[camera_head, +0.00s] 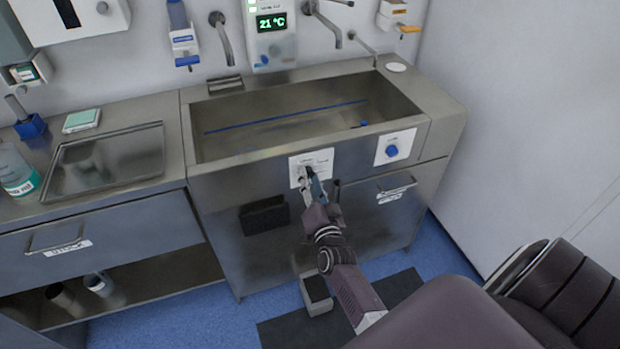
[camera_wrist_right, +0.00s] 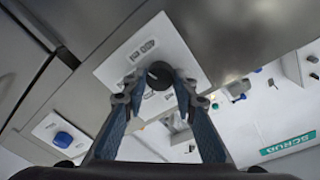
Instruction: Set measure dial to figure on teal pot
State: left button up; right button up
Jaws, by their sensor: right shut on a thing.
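The measure dial is a dark round knob (camera_wrist_right: 160,74) on a white plate with small printed markings (camera_wrist_right: 150,50), which shows on the sink's front in the head view (camera_head: 318,158). My right gripper (camera_head: 312,179) is at this plate and hides the knob in the head view. In the right wrist view its two fingers (camera_wrist_right: 158,95) are shut on the knob from both sides. A clear pot with a teal label (camera_head: 20,180) stands at the left edge of the counter; its writing is too small to read. My left gripper is not in view.
A second white plate with a blue knob (camera_head: 392,151) is right of the dial. A drawer handle (camera_head: 397,187) and a dark box (camera_head: 264,216) are on the sink front. A metal tray (camera_head: 138,136) lies on the left counter. A pedal (camera_head: 316,293) stands on the floor.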

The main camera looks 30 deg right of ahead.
jog(key=shift+m, duration=1.5)
jog(key=o, duration=1.2)
jog(key=shift+c, duration=0.2)
jog(key=v, duration=1.2)
jog(key=shift+r, duration=0.2)
jog(key=shift+f, duration=0.1)
